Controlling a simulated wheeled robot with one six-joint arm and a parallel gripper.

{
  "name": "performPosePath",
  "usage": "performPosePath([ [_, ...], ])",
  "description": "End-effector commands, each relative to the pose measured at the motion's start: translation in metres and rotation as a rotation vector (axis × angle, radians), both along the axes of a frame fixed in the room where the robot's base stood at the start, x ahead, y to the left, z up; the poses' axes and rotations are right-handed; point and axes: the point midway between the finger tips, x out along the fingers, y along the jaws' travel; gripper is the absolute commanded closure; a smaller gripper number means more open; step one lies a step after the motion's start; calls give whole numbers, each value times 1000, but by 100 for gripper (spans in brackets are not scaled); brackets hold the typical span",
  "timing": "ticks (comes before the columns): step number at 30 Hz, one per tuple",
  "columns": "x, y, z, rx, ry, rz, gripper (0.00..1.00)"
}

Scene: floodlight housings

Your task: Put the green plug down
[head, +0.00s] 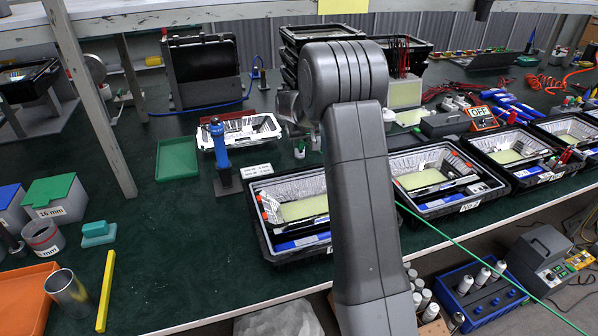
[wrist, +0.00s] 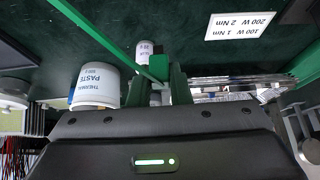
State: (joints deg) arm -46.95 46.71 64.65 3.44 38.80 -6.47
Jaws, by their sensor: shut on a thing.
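My gripper (wrist: 160,84) is shut on the green plug (wrist: 158,67), a small green block between the fingertips in the wrist view. A green strip, apparently its cable, runs from there to the upper left. The dark green bench top (wrist: 110,25) lies beyond the plug; I cannot tell whether they touch. In the head view my arm hides the fingertips and the plug. A thin green cable (head: 480,260) comes out from behind my arm there and runs down to the right, past the bench's front edge.
A white thermal paste pot (wrist: 95,85) and a small glue bottle (wrist: 145,50) stand close to the fingers. A white torque label (wrist: 241,26) lies on the bench. Black trays with housings (head: 430,180) line the front.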

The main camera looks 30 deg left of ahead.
Motion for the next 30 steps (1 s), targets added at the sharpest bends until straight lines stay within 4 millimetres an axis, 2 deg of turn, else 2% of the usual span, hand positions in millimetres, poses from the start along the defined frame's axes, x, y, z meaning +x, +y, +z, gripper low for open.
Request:
performPosePath([
  [1, -1, -1, -12, -5, 4, 0, 100],
  [6, -1, -1, -40, -3, 3, -1, 100],
  [13, 0, 0, -59, -2, 2, 0, 100],
  [18, -1, -1, -83, -3, 3, 0, 100],
  [29, 0, 0, -90, -1, 1, 0, 100],
  [30, 0, 0, -89, -1, 1, 0, 79],
])
